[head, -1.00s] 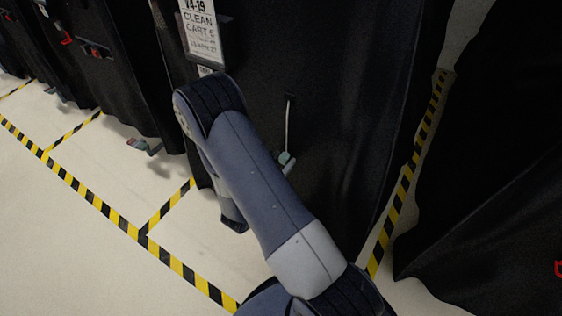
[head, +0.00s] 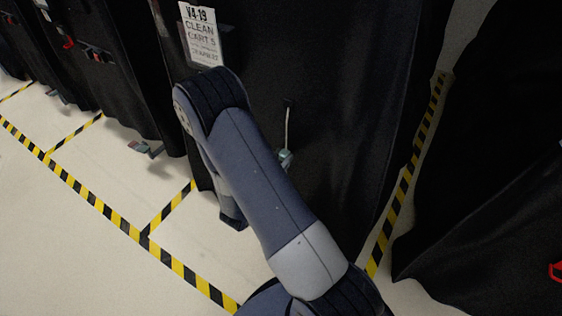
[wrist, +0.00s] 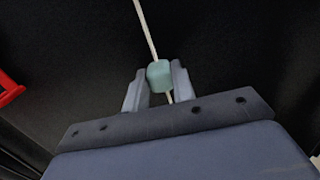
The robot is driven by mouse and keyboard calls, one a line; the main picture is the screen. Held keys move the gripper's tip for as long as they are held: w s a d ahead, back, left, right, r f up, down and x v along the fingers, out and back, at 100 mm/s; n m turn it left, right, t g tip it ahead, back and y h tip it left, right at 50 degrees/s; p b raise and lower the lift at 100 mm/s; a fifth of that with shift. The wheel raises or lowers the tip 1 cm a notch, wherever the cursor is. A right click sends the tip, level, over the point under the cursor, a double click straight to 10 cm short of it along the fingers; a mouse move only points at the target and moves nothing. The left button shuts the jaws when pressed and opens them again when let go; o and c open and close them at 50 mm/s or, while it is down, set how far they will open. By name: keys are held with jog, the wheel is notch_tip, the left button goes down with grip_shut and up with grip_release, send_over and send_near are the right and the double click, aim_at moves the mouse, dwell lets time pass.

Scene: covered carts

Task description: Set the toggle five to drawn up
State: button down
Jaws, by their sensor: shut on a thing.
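The toggle (wrist: 159,75) is a small pale teal block on a whitish cord (wrist: 146,30). In the wrist view my gripper (wrist: 157,80) is shut on it, one finger on each side. The cord runs up from the toggle against the black cover, and a short piece shows below it. In the head view the toggle (head: 286,157) shows beside my arm, with the cord rising to a small dark slot in the cover. My fingers are hidden behind my arm there.
The black cover of cart 5 (head: 330,90) hangs in front of me. Another black-covered cart (head: 480,190) stands close on the right. Yellow-and-black floor tape (head: 90,205) marks the bays. A red part (wrist: 8,88) shows at the wrist view's left edge.

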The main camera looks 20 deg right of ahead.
aim_at(289, 131)
notch_tip(289, 131, up, 8)
jog(key=p, duration=0.3)
jog(key=shift+f, duration=0.1)
jog(key=c, duration=1.2)
grip_release()
jog(key=shift+o, duration=0.2)
jog(key=v, duration=1)
jog(key=shift+s+a+p, duration=0.25)
jog(key=shift+a+p, duration=0.1)
jog(key=shift+d, duration=0.1)
